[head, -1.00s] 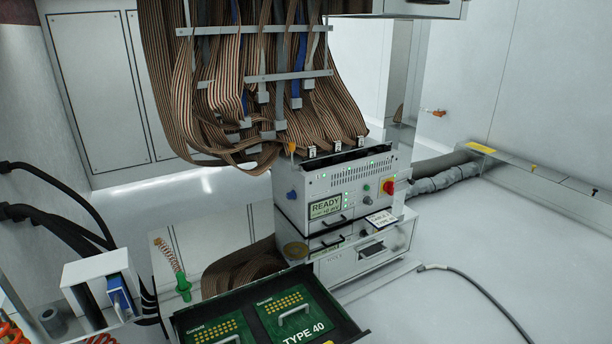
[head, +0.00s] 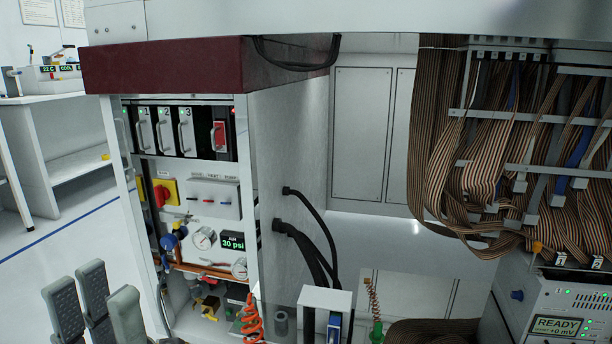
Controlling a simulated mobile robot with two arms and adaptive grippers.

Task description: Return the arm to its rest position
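My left gripper (head: 92,288) shows at the bottom left of the head view. Its grey fingers point upward and stand apart, with nothing between them. The rest of that arm is cut off by the lower edge. The gripper is in front of the floor and to the left of the cabinet with gauges (head: 205,210), with a visible gap in the picture. My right gripper is not in view.
The cabinet carries a red switch, a yellow-red knob and a 30 psi display. Black cables (head: 310,245) come from its side. Striped ribbon cables (head: 470,150) hang at the right above the READY tester (head: 560,310). A white bench (head: 60,150) stands at far left.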

